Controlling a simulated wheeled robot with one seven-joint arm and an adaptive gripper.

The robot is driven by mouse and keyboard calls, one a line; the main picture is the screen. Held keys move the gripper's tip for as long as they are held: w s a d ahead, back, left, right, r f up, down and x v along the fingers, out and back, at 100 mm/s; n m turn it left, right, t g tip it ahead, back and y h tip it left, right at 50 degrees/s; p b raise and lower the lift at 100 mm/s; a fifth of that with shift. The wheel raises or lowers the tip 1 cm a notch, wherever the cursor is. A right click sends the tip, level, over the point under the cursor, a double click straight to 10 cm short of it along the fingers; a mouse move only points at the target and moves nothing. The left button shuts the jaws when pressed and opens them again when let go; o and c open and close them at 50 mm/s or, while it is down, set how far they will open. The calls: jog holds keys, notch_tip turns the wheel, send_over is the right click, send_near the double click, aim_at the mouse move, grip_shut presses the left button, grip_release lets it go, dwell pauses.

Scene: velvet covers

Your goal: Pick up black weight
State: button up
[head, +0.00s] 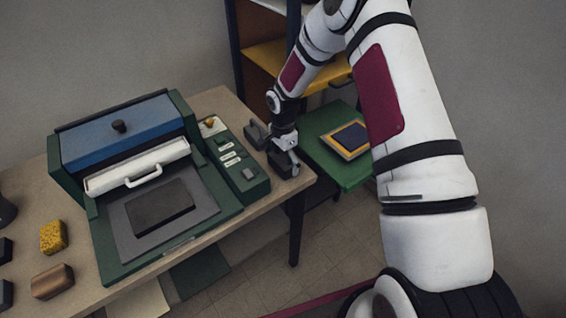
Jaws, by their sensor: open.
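My gripper (270,151) is open, above the right end of the table beside the green machine's control panel. Its dark fingers are apart and I see nothing held between them. Dark blocks stand at the left edge of the table, cut off by the frame: one upper block (5,250) and one lower block (5,294). A rounded dark object (6,211) is above them. I cannot tell which of these is the black weight. All are far from my gripper, across the machine.
A green press-like machine (222,217) with a blue lid (125,133) fills the table (222,100). A yellow sponge (53,237) and brown block (53,281) lie left of it. A green surface (350,178) with a framed dark pad (346,139) is at right, by a shelf (265,54).

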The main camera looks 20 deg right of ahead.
jog(key=c, duration=1.6)
jog(key=shift+w+r, duration=0.1)
jog(key=shift+c, duration=1.4)
